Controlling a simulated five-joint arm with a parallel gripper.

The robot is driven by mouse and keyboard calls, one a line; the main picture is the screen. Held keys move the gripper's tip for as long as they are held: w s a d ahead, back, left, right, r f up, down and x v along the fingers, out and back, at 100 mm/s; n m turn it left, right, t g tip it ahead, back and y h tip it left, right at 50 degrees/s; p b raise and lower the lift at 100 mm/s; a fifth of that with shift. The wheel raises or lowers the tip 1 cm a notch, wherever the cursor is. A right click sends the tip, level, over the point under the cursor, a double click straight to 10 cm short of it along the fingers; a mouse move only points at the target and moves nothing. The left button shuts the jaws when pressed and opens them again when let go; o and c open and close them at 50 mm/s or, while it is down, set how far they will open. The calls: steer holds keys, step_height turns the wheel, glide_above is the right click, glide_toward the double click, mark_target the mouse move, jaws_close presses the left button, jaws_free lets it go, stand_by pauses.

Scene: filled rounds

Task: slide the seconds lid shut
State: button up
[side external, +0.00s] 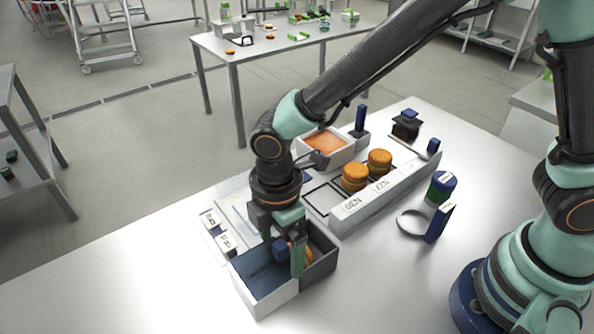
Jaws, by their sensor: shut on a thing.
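The seconds box (262,302) is a pale bin with a dark blue inside at the near end of the table, and its front part stands open. An orange round shows partly inside, behind my finger. My gripper (287,257) points down over the open part, shut on a dark blue handle (279,250), which I take to be the lid's. A pale flat panel (237,216) behind the opening seems to be the lid; my wrist hides part of it. I cannot tell how handle and panel join.
A long pale tray (349,216) with label cards holds two stacks of orange rounds (354,177). Behind it stands an orange-filled bin (324,147). A ring with a blue block (439,223) and a dark green-blue cylinder (441,187) stand right. The table's front is clear.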

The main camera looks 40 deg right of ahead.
steer(key=shift+d+f, duration=0.2)
steer(key=shift+d, duration=1.2)
steer(key=shift+d+f, duration=0.15)
steer(key=shift+d, duration=1.25)
steer(key=shift+d+f, duration=0.2)
steer(key=shift+d, duration=1.2)
steer(key=o, duration=0.5)
step_height(320, 180, up, 7)
steer(key=shift+a, duration=0.15)
steer(key=shift+r, duration=0.1)
